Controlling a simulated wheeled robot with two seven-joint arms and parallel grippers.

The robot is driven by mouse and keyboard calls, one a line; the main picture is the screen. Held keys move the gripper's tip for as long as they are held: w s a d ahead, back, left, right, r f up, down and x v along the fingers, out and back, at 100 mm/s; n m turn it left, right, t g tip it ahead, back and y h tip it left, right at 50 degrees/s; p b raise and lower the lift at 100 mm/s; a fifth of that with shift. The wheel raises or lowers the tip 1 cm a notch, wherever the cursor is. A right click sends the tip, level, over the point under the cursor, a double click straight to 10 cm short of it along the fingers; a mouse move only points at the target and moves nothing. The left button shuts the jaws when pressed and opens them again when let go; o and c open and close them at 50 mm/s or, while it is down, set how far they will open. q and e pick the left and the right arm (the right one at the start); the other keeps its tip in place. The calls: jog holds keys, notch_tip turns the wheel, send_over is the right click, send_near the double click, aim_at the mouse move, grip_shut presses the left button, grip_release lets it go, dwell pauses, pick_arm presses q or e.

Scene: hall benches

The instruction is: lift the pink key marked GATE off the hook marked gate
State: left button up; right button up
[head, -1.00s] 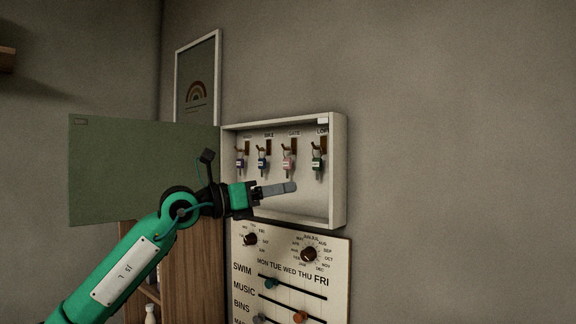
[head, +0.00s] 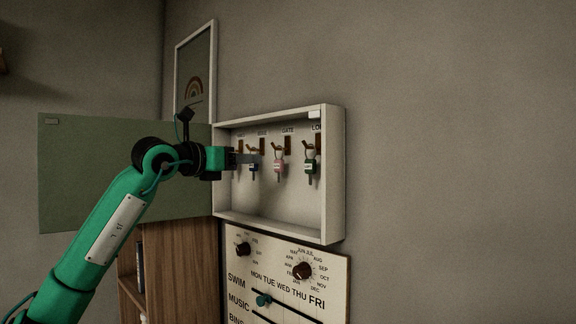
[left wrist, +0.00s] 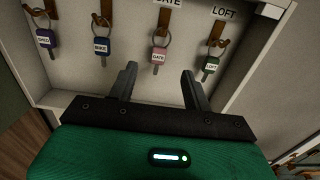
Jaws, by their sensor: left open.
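The pink key marked GATE (head: 279,166) hangs by its ring from the brown hook marked gate (head: 288,145) in the white wall box. In the left wrist view the pink key (left wrist: 158,57) hangs between the lines of my two fingers, beyond their tips. My left gripper (head: 256,158) is open and empty. In the head view its fingers reach into the box from the left, at about the pink key's height, in front of the blue key. The left wrist view shows both fingers (left wrist: 160,72) apart. My right gripper is not in view.
A blue key (left wrist: 101,46) and a dark key marked SHED (left wrist: 45,39) hang left of the pink key. A green key marked LOFT (head: 310,167) hangs right. The box's green door (head: 75,170) stands open left. A planner board (head: 285,265) is below.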

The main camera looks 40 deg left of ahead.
aim_at(277, 161)
pick_arm(q)
jog(key=w+p, duration=0.2)
jog(key=w, duration=0.1)
jog(key=w+p, duration=0.2)
jog(key=w, duration=0.2)
jog(key=w+d+p, duration=0.1)
jog(key=w+p, duration=0.1)
jog(key=w, duration=0.1)
jog(key=shift+w+p, duration=0.35)
jog(key=shift+p, duration=0.05)
jog(key=shift+w+f, duration=0.2)
jog(key=shift+w, duration=0.3)
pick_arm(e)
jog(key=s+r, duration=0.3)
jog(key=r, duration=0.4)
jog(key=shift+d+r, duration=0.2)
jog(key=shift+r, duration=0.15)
pick_arm(q)
jog(key=shift+s, duration=0.1)
jog(key=shift+c, duration=0.4)
jog(key=c, duration=0.9)
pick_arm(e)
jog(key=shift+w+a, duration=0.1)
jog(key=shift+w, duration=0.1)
